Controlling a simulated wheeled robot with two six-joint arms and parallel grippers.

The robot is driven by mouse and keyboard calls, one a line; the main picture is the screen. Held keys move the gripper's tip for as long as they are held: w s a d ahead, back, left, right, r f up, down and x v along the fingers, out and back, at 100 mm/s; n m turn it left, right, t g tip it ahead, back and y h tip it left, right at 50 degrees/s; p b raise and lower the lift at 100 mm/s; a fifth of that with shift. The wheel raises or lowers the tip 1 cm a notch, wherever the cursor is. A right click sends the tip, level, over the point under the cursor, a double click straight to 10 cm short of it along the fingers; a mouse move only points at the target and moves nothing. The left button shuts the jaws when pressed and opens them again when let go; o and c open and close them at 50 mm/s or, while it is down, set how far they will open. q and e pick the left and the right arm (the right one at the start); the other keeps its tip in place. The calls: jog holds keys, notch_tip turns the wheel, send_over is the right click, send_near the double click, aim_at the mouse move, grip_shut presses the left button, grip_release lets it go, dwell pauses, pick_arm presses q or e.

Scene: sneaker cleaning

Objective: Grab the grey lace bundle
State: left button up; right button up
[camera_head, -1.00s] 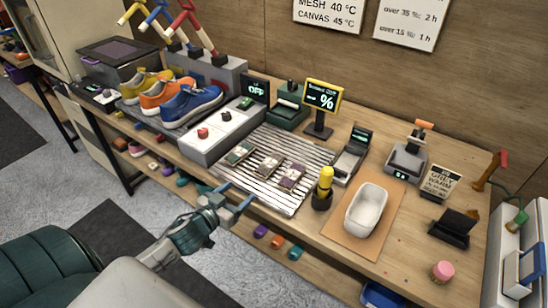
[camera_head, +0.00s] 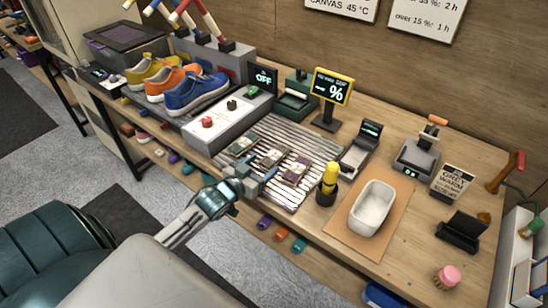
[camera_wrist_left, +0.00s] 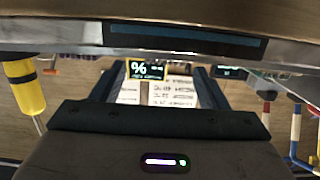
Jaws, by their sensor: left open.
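Three small lace bundles lie in a row on a slatted metal rack (camera_head: 300,198) on the workbench. The left one looks greenish grey (camera_head: 241,145), the middle one brownish grey (camera_head: 271,157), and the right one purplish (camera_head: 296,169). At this size I cannot surely tell which is the grey one. My left gripper (camera_head: 262,184) is open and empty at the rack's near edge, just in front of the middle bundle and apart from it. In the left wrist view its fingers (camera_wrist_left: 155,88) stand apart, and no bundle is recognisable there. My right gripper is out of view.
A yellow-topped bottle (camera_head: 329,180) stands right of the rack, with a white tub (camera_head: 372,207) beyond it. A grey control box (camera_head: 227,121) and sneakers (camera_head: 197,96) lie to the left. A percent display (camera_head: 332,87) stands behind. Coloured items fill the shelf below.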

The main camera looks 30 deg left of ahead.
aim_at(272, 156)
pick_arm(q)
jog(key=w, duration=0.3)
jog(key=w+f, duration=0.1)
jog(key=w, duration=0.1)
jog(key=shift+r, duration=0.1)
jog(key=shift+s, duration=0.1)
jog(key=c, duration=1)
